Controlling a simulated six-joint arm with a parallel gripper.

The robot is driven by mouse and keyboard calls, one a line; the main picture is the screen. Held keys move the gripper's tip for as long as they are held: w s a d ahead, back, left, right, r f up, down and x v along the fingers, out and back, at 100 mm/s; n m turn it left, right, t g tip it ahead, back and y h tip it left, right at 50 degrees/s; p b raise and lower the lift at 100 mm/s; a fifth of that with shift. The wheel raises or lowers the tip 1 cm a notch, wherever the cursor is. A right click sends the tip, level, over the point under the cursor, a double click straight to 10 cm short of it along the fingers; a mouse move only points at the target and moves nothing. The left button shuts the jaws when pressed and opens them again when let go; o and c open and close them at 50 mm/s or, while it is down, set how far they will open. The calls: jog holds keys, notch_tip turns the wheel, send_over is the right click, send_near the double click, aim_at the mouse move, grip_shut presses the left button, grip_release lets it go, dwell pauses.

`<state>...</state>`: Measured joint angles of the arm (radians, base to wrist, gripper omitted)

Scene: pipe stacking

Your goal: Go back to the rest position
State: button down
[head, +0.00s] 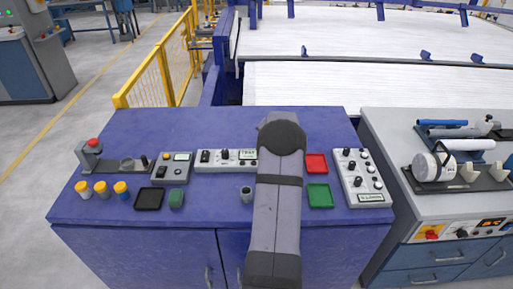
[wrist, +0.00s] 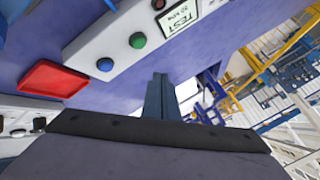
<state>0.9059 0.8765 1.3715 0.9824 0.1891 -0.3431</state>
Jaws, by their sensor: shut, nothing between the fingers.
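My gripper (wrist: 160,98) shows in the wrist view as narrow blue-grey fingers, shut together with nothing between them. It is over the blue workbench, near a control panel (wrist: 125,45) with a blue and a green button. In the head view my arm reaches forward over the middle of the workbench (head: 225,125), and the gripper itself is hidden behind it. A red tray (head: 316,163) and a green tray (head: 319,195) lie just right of my arm. The red tray also shows at the left of the wrist view (wrist: 55,78).
A small grey cup (head: 246,194) stands close to my arm's left. Further left are a black tray (head: 149,198), a green object (head: 176,198) and several yellow-topped pieces (head: 102,189). A switch panel (head: 362,177) lies right. A grey cabinet (head: 400,125) holding pipes adjoins the bench.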

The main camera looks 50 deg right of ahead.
jog(key=w+a+r+n+y, duration=0.1)
jog(key=w+a+n+y, duration=0.1)
jog(key=a, duration=0.7)
jog(key=w+a+r+n+y, duration=0.1)
jog(key=w+a+n, duration=0.1)
jog(key=a, duration=0.6)
jog(key=s+a+r+n+g+y, duration=0.1)
jog(key=s+a+n, duration=0.1)
jog(key=a, duration=0.7)
jog(key=s+a+n+g+y, duration=0.1)
jog(key=a+n+y, duration=0.15)
jog(key=a, duration=0.55)
jog(key=s+a+n+g, duration=0.3)
jog(key=s+a+n, duration=0.2)
jog(key=s+a, duration=0.7)
jog(key=s+a+f+n+g, duration=0.1)
jog(key=s+a, duration=0.4)
jog(key=s, duration=0.7)
jog(key=shift+s+a+f+n+g+h, duration=0.2)
jog(key=shift+n+g+h, duration=0.3)
jog(key=shift+n, duration=0.65)
